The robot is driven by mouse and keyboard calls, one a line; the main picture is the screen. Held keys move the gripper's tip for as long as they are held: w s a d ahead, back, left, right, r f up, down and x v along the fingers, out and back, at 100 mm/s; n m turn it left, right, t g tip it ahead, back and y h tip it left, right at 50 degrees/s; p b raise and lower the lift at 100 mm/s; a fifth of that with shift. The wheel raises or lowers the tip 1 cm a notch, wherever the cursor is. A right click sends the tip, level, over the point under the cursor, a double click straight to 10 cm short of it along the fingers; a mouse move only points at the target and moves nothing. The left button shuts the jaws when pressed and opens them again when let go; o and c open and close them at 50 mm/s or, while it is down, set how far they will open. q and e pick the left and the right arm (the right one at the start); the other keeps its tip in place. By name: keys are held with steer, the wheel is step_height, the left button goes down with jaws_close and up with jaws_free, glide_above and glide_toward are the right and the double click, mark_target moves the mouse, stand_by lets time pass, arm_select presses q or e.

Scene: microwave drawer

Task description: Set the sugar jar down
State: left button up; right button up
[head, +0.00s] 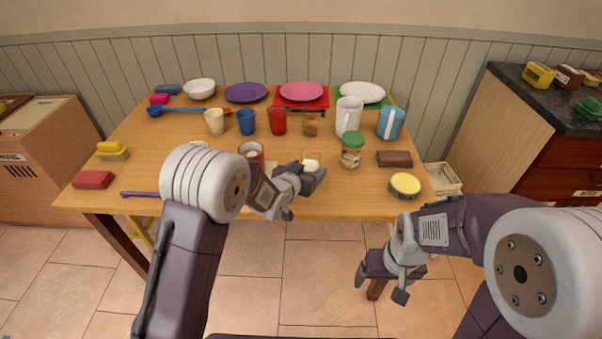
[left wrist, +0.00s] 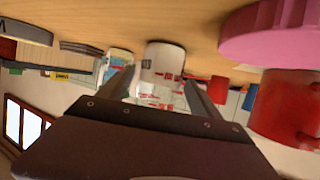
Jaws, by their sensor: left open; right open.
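The jar's lower part is partly hidden by my gripper in the head view. My right gripper (head: 381,285) is open and empty, low in front of the table.
A brown-filled jar (head: 310,125), a red cup (head: 278,121) and a white pitcher (head: 348,116) stand behind. A yellow-topped tin (head: 405,185) sits at the front right.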

arm_select(q)
steer(key=v, duration=0.7)
steer(key=shift+s+p, duration=0.1)
steer(key=shift+p, duration=0.2)
steer(key=shift+a, duration=0.15)
steer(key=w+a+r+n+t, duration=0.1)
steer(key=a+r, duration=0.3)
steer(key=s+a+f+n+g+y, duration=0.2)
steer(key=s+a+y, duration=0.25)
steer(key=a, duration=0.35)
steer(key=s+a+f+n+g, duration=0.15)
steer(key=s+f+g, duration=0.35)
steer(key=s, duration=0.5)
steer(key=s+a+f+n+g, duration=0.15)
steer(key=s+f+g, duration=0.25)
steer(key=s, duration=0.6)
step_height(320, 180, up, 16)
steer(key=s+m+g+p, duration=0.1)
steer(key=p, duration=1.5)
steer(key=shift+s+p, duration=0.3)
steer(key=shift+p, duration=0.1)
